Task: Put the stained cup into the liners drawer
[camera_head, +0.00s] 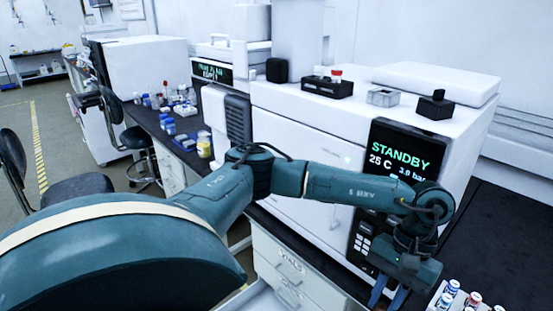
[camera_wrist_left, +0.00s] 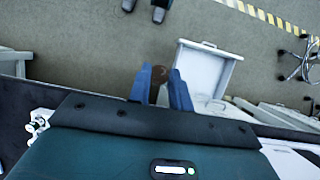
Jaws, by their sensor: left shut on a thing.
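My left gripper (camera_head: 387,296) points down at the lower right of the head view, in front of the bench edge. In the left wrist view its blue fingers (camera_wrist_left: 160,92) are shut on the stained cup (camera_wrist_left: 160,74), which shows a brown inside and a little pale wall between them. The head view does not show the cup clearly. An open white drawer (camera_wrist_left: 206,68) stands out to the right of the cup in the left wrist view, apart from it. Its label cannot be read there. Closed drawer fronts (camera_head: 290,262) show under the bench in the head view. My right gripper is out of view.
A large white instrument (camera_head: 300,130) with a STANDBY screen (camera_head: 398,160) stands behind my left arm. A vial rack (camera_head: 436,298) is right of the gripper. Chairs (camera_head: 75,190) stand on the left. Open floor (camera_wrist_left: 80,60) lies below the gripper.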

